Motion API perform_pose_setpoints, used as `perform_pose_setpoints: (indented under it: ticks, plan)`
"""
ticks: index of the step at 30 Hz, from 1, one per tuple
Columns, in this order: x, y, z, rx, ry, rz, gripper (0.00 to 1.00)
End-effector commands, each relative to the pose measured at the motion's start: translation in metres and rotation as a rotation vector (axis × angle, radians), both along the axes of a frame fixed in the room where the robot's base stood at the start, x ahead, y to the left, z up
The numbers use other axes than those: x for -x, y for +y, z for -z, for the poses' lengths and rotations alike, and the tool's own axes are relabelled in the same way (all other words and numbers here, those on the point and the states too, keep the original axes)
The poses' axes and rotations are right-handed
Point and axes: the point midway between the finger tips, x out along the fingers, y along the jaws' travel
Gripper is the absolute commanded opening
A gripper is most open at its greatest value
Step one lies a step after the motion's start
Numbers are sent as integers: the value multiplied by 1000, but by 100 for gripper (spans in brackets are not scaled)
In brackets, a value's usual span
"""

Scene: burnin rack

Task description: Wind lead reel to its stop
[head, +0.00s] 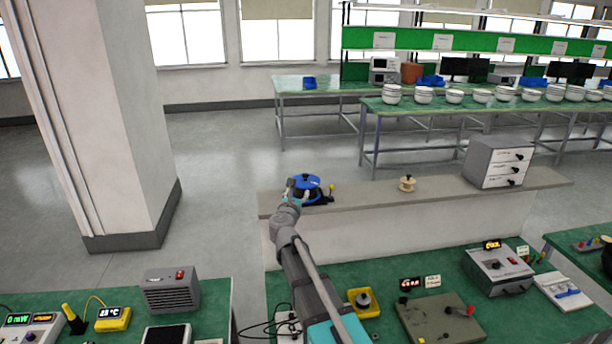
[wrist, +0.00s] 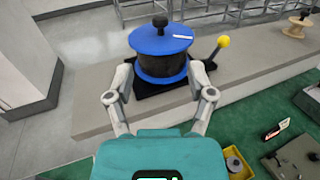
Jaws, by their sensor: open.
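The lead reel (head: 307,182) has a blue top disc with a black knob and a dark drum, and sits on a black base on the grey ledge. It is also in the wrist view (wrist: 160,40), upright, with a small white mark on the disc. A lever with a yellow ball (wrist: 223,41) stands at the right of the base. My gripper (wrist: 160,75) is open, its fingers on the near left and near right of the drum, below the disc. Whether the fingers touch the drum I cannot tell. In the head view, my gripper (head: 298,190) partly hides the reel's near side.
A wooden spool (head: 407,184) and a drawer cabinet (head: 498,162) stand further right on the ledge (head: 360,194). The green bench (head: 380,271) in front holds a yellow tray (head: 352,308), a panel with a red knob and a meter box. The ledge between reel and spool is clear.

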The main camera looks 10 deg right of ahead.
Motion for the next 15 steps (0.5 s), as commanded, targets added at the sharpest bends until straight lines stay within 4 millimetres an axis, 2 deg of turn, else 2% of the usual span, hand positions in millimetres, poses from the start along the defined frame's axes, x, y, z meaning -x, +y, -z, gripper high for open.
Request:
perform_pose_setpoints:
  ticks: [8,15]
  plan:
    - [-20,-7,0,1,0,1,70]
    - [-51,-18,0,1,0,1,70]
